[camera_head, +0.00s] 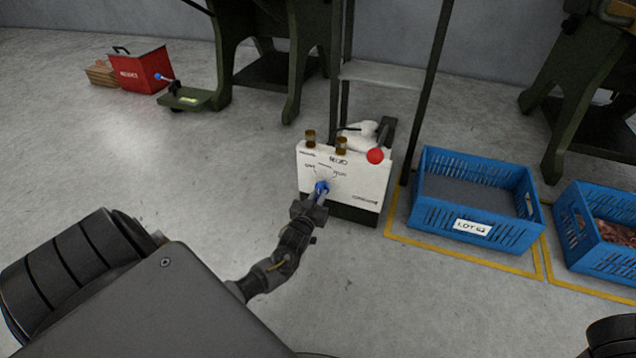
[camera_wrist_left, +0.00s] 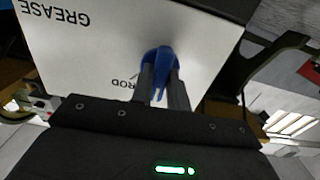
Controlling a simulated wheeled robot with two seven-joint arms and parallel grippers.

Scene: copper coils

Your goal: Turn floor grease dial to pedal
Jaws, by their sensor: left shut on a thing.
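The grease unit (camera_head: 340,180) is a white box with a dark base on the floor, with printed labels on its front panel. A blue dial (camera_head: 321,187) sits on that panel. My left gripper (camera_head: 318,194) reaches it from the front. In the left wrist view the fingers of my left gripper (camera_wrist_left: 162,90) are shut on the blue dial (camera_wrist_left: 158,62). Beside it the letters "ROD" show and "GREASE" stands upside down. The word the dial points to cannot be read surely. My right gripper is not in view.
A red knob (camera_head: 375,156) and two brass-coloured caps top the unit. A blue crate (camera_head: 475,235) stands to its right, inside yellow floor lines, with another blue crate (camera_head: 606,262) beyond. A red box (camera_head: 140,72) and a green pedal (camera_head: 187,99) are at back left. Left floor is clear.

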